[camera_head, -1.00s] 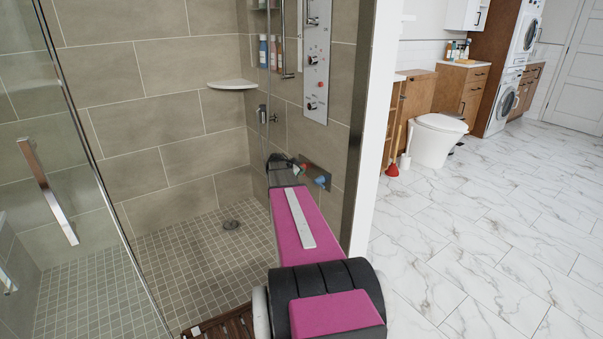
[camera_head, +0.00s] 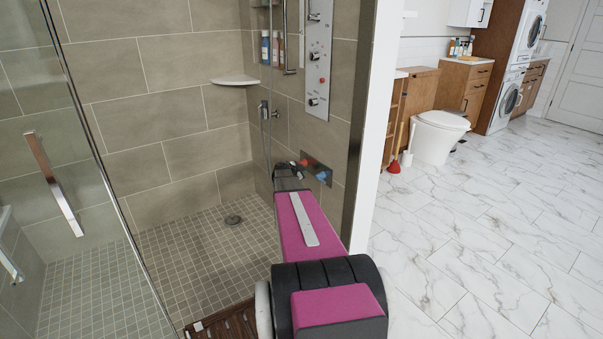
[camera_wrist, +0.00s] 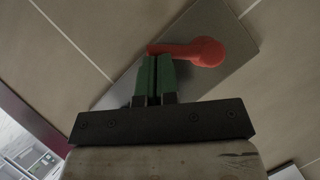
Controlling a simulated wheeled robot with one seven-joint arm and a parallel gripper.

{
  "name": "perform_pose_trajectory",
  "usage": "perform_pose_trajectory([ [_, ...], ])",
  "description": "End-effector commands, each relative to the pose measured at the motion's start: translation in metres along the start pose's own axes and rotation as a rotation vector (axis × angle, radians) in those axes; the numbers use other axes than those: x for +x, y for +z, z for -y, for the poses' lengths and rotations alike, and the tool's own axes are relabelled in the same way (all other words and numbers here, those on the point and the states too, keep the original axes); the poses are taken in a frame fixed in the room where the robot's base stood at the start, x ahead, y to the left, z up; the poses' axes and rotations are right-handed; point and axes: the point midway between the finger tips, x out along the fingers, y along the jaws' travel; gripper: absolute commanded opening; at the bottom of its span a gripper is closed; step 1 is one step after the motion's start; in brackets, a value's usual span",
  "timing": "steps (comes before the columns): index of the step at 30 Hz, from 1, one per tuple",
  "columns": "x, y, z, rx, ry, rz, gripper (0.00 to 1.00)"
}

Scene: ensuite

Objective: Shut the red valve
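The red valve (camera_head: 304,162) is on a metal plate (camera_head: 316,167) on the shower wall, up and left of a blue valve (camera_head: 322,176). In the wrist view the red valve (camera_wrist: 208,51) has a round hub, with its lever pointing left. My gripper (camera_wrist: 158,58) has two green fingers side by side with only a thin gap. Their tips are at the lever's left end; I cannot tell whether they touch it. Nothing shows between them. In the head view my gripper (camera_head: 285,171) is small and dark, just left of the red valve and partly hidden by my arm.
A shower panel with knobs (camera_head: 318,60) is on the wall above the valves. A glass door with a handle (camera_head: 53,183) stands at the left. The white wall edge (camera_head: 376,120) is close on the right of my arm. The tiled shower floor (camera_head: 190,245) is mostly clear.

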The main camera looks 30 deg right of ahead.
Motion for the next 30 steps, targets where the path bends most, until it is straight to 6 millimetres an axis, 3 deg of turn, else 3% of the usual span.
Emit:
perform_pose_trajectory([
  [30, 0.02, 0.028, 0.001, 0.044, -0.028, -0.001, 0.0],
])
